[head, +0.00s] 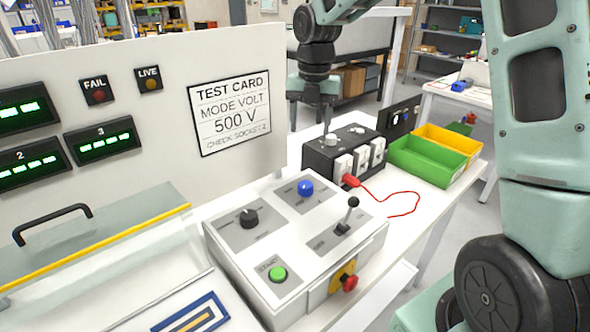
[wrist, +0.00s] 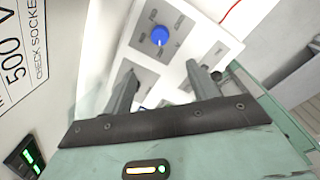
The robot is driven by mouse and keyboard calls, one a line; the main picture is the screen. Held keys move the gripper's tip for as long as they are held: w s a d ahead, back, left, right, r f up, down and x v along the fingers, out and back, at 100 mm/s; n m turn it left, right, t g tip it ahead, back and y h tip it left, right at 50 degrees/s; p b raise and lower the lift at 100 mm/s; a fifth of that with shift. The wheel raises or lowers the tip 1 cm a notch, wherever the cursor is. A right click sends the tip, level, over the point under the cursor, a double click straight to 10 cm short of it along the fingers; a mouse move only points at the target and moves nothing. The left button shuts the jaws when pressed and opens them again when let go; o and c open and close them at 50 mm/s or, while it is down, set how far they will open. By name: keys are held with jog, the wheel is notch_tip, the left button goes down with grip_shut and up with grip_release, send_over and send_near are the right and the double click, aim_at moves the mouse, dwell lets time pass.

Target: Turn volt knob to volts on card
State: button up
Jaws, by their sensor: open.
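The test card (head: 229,110) on the white panel reads MODE VOLT, 500 V, CHECK SOCKET 2; its edge shows in the wrist view (wrist: 22,50). The white control box (head: 258,276) has a black knob (head: 249,217) and a blue knob (head: 305,188) on grey plates. Their labels are too small to read, so I cannot tell which is the volt knob. My gripper (head: 322,104) is above and behind the box. In the wrist view my gripper (wrist: 163,77) is open and empty.
The control box also bears a lever (head: 347,217), a green start button (head: 278,274) and a red stop button (head: 349,283). A black socket box (head: 325,158) with a red plug and cable stands behind. Green (head: 428,161) and yellow bins are at right. A clear cover with a black handle (head: 52,222) is at left.

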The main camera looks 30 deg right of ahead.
aim_at(306, 184)
jog(key=f, duration=0.5)
jog(key=f+p, duration=0.1)
jog(key=f, duration=0.5)
jog(key=f+p, duration=0.1)
jog(key=f, duration=0.5)
jog(key=shift+w+a+f, duration=0.2)
jog(key=shift+w+a, duration=0.05)
jog(key=c, duration=1)
